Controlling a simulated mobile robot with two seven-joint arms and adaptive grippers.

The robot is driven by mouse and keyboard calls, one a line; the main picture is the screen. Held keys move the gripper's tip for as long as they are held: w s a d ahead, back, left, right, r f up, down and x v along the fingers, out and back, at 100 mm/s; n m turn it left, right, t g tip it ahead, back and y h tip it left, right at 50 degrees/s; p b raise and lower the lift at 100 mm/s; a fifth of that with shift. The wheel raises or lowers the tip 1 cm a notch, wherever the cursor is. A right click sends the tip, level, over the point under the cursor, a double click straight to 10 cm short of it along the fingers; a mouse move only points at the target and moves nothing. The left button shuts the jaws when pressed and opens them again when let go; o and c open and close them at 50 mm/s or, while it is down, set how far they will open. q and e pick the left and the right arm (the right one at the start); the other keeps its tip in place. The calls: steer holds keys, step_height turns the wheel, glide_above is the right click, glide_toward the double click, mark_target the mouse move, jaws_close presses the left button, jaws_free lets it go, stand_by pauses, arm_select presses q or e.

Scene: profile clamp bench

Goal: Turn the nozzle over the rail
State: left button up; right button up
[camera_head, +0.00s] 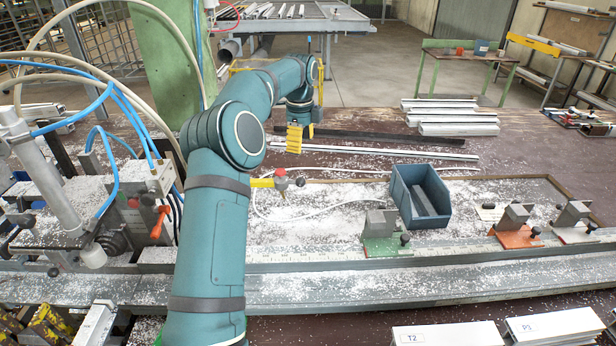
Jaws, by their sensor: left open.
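My left arm rises from the bottom edge and bends over the bench. Its gripper (301,139), with yellow fingers, points down, open and empty, behind a red and yellow fitting (280,182). This fitting appears to be the nozzle; a thin pale hose loops over the chips near it. My forearm hides part of its left side, and its exact facing is hard to tell. The long metal rail (430,282) runs across the front of the bench, strewn with white chips. The fitting lies behind the rail in the picture, apart from the gripper. My right gripper is out of view.
Metal profiles (455,128) lie at the back. A machine with blue hoses (92,190) fills the left. Labelled white profiles (447,334) lie in front.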

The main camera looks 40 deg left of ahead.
mark_target(300, 182)
arm_select(q)
steer(key=f, duration=0.4)
steer(key=f+b, duration=0.1)
steer(key=f, duration=0.6)
steer(key=shift+s+f+b, duration=0.25)
steer(key=shift+f+b, duration=0.1)
steer(key=shift+f, duration=0.7)
jaws_close()
